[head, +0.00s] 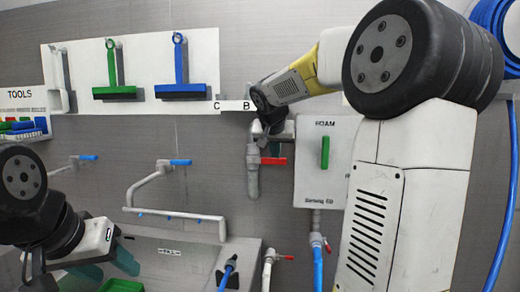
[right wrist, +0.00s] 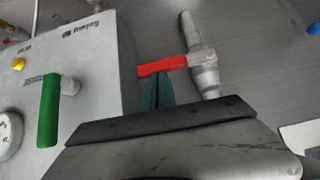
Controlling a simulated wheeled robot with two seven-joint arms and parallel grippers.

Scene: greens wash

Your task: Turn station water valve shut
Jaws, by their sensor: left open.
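A red valve lever (head: 273,161) sits on a grey vertical pipe (head: 253,172) on the wall, left of the foam box. In the right wrist view the red lever (right wrist: 162,66) lies across the picture, joined to the pipe (right wrist: 203,68). My right gripper (head: 276,146) is at the lever. In the right wrist view its teal fingers (right wrist: 157,76) are close together, with their tips at the lever's edge; the lever does not clearly lie between them. My left gripper (head: 107,266) is open and empty at the lower left, above the sink area.
The foam box (head: 309,170) with a green handle (head: 325,152) stands close to my right gripper. A wall spout (head: 178,213) with blue levers is at centre left. Lower pipes carry another red lever (head: 286,257). A blue hose (head: 499,225) hangs at right.

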